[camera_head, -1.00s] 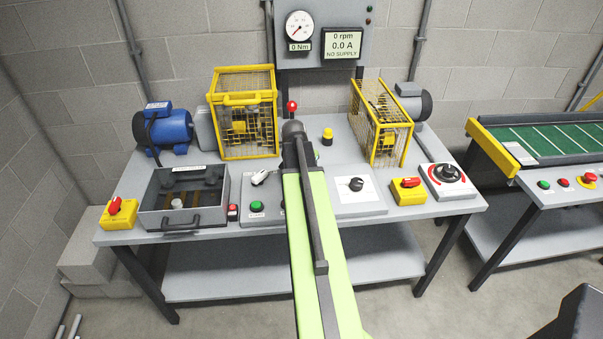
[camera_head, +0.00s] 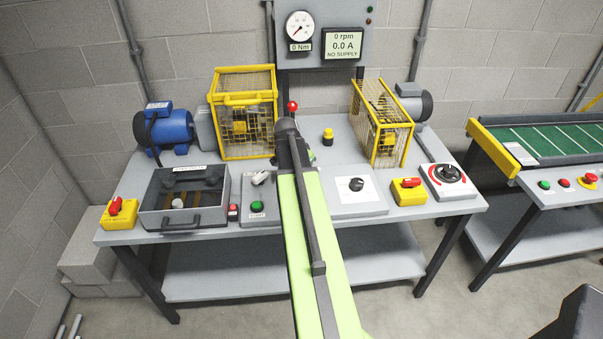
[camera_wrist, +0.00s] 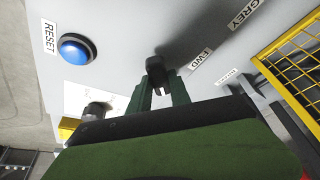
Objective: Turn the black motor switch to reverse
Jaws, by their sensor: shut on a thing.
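The black motor switch (camera_wrist: 155,66) shows in the wrist view as a dark knob on a grey panel. My gripper (camera_wrist: 160,84), with dark green fingers, is shut on it, one finger on each side. An "FWD" label (camera_wrist: 200,60) lies to its right, and a "GREY" label (camera_wrist: 246,13) is farther up right. A smaller label (camera_wrist: 228,77) near them is too small to read. I cannot tell which way the switch points. In the head view my green arm hides the switch and the fingertips.
A blue RESET button (camera_wrist: 76,49) is left of the switch. Another black knob (camera_head: 357,184) sits on a white plate right of my arm. Yellow cages (camera_head: 245,112) (camera_head: 383,122) stand behind. The display (camera_head: 345,43) reads 0 rpm, 0.0 A, NO SUPPLY.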

